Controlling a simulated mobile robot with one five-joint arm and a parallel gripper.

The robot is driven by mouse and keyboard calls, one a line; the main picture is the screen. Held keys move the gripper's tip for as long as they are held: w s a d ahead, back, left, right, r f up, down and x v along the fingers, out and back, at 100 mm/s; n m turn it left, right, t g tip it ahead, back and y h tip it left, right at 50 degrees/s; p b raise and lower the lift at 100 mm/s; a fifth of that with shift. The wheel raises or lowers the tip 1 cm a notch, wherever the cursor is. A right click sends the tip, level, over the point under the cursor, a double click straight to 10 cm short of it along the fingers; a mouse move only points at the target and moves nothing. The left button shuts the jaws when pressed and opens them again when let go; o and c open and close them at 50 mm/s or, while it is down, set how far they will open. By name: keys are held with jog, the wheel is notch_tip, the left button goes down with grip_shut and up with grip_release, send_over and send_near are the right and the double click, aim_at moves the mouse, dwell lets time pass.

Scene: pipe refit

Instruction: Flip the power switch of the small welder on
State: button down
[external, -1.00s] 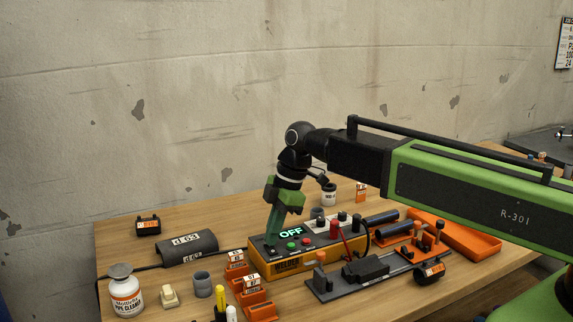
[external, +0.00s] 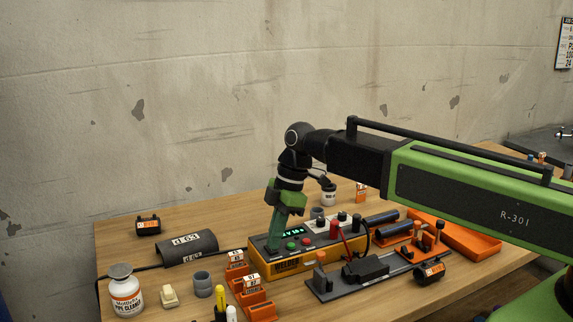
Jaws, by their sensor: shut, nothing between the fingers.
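The small welder (external: 318,262) is a yellow-orange box with a dark top on the wooden table. Its display (external: 293,231) is lit with green text too small to read surely, partly behind my gripper. A green button (external: 291,246) and a red button (external: 307,244) sit on its top. My gripper (external: 272,249) is shut and empty, pointing down with its tips at the left end of the welder's top. The power switch is hidden behind or under the fingertips, and I cannot tell whether they touch it.
A fixture (external: 345,281) with a black block stands in front of the welder. An orange tray (external: 468,236) lies to the right. Orange holders (external: 251,292), a grey fitting (external: 203,284) and a white bottle (external: 125,293) stand to the left.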

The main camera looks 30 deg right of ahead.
jog(key=shift+r, duration=0.1)
jog(key=r+p, duration=0.4)
jog(key=p, duration=0.1)
jog(key=shift+w+r, duration=0.2)
jog(key=shift+r, duration=0.15)
jog(key=w+p+v, duration=0.1)
jog(key=p+v, duration=0.7)
jog(key=v, duration=0.1)
jog(key=shift+d, duration=0.2)
jog(key=shift+w+f, duration=0.1)
